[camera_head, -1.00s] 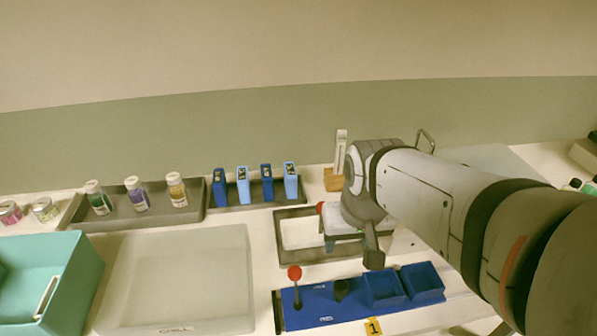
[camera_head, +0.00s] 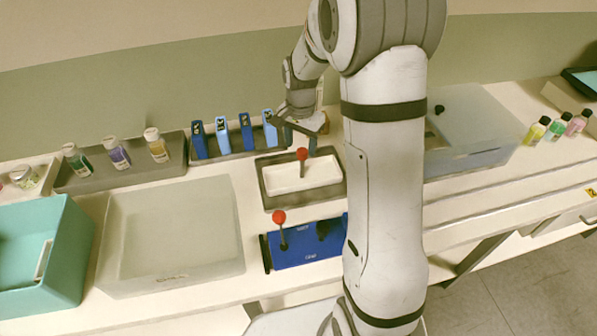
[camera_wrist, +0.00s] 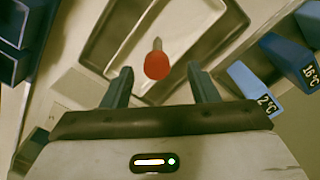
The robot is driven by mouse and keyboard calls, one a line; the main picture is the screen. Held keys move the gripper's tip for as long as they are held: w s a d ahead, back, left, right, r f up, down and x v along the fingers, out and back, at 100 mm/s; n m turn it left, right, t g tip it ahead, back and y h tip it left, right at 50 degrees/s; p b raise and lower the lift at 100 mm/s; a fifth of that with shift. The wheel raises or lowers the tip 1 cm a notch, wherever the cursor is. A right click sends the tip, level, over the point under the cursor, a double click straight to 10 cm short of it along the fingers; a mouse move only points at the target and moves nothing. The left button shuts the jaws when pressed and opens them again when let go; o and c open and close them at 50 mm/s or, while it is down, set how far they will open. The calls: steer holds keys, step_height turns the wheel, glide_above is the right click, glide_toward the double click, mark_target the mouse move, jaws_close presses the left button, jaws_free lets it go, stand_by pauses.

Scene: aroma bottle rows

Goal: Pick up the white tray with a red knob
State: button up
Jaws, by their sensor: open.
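The white tray (camera_head: 318,180) sits in a dark grey frame (camera_head: 272,202) on the counter, with a red knob (camera_head: 302,154) standing up from it. In the wrist view the red knob (camera_wrist: 157,65) lies ahead of the gap between my fingers, and the white tray (camera_wrist: 122,50) is below it. My gripper (camera_head: 299,142) is open and empty, above the back edge of the tray. In the wrist view both fingertips of my gripper (camera_wrist: 160,78) are apart, one on each side of the knob, not touching it.
A blue holder (camera_head: 300,257) with another red knob (camera_head: 279,217) stands in front of the tray. Blue boxes (camera_head: 222,137) stand in a row behind left. A translucent bin (camera_head: 170,240) and a teal box (camera_head: 62,255) are at left. A translucent lidded bin (camera_head: 470,135) is at right.

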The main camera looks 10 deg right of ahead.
mark_target(302, 158)
steer(key=f, duration=0.4)
steer(key=f+p, duration=0.1)
steer(key=f, duration=0.1)
steer(key=shift+d+f, duration=0.2)
steer(key=shift+d, duration=0.05)
jaws_close()
stand_by(0.3)
